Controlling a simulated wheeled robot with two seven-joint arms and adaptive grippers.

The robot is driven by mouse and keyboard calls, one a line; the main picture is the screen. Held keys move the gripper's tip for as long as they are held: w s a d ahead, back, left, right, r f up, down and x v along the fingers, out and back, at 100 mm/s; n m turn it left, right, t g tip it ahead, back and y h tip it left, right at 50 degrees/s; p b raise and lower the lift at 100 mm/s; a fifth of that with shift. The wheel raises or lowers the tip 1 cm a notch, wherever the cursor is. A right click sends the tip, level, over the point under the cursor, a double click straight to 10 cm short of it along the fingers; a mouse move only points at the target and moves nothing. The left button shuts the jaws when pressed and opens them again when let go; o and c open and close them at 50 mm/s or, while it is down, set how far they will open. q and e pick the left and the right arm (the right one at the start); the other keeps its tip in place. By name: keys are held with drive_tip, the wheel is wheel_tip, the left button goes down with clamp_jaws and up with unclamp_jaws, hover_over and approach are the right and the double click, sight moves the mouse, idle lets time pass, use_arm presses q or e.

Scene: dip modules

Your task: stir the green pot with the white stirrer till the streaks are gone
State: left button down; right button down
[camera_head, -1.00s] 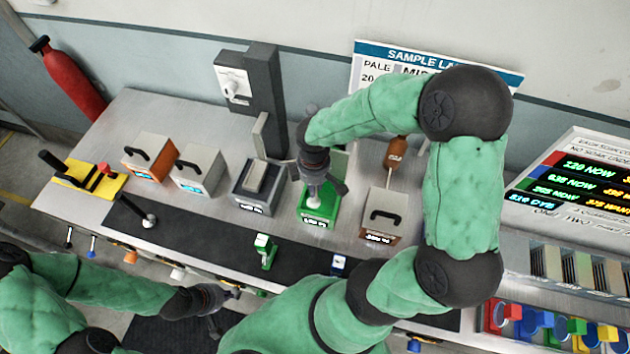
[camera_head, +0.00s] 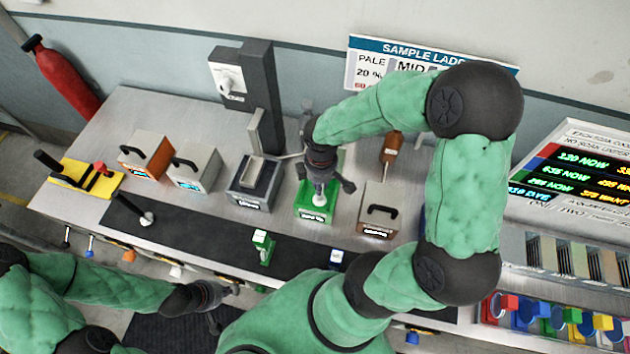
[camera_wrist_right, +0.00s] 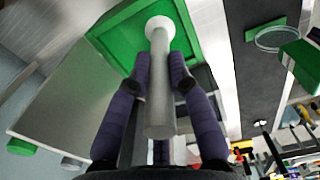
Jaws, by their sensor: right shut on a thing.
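The green pot (camera_head: 311,214) stands on the bench, among a row of boxes. Its square green rim also shows in the right wrist view (camera_wrist_right: 112,35). My right gripper (camera_head: 325,190) is above the pot, pointing down. Its fingers are shut on the white stirrer (camera_wrist_right: 160,95), whose round white end reaches down at the pot. The stirrer also shows in the head view (camera_head: 319,198). The gripper and stirrer cover much of the pot's inside, and I cannot make out streaks. My left gripper (camera_head: 226,306) is open and empty, low and in front of the bench.
A dark grey box (camera_head: 250,187) sits left of the pot beside a tall dark stand (camera_head: 262,95). A grey lidded box (camera_head: 377,214) with a black handle stands close on the right. A small green item (camera_head: 263,247) lies on the dark strip in front.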

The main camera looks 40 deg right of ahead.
drive_tip(key=shift+s+d, duration=0.15)
drive_tip(key=shift+s, duration=0.05)
drive_tip(key=shift+w+d+p, duration=0.2)
drive_tip(key=shift+w+d, duration=0.65)
drive_tip(key=shift+d, duration=0.2)
drive_tip(key=shift+w+d+p, duration=0.15)
drive_tip(key=shift+w+d, duration=0.65)
drive_tip(key=shift+d, duration=0.2)
drive_tip(key=shift+w+a, duration=1)
drive_tip(key=shift+w, duration=0.25)
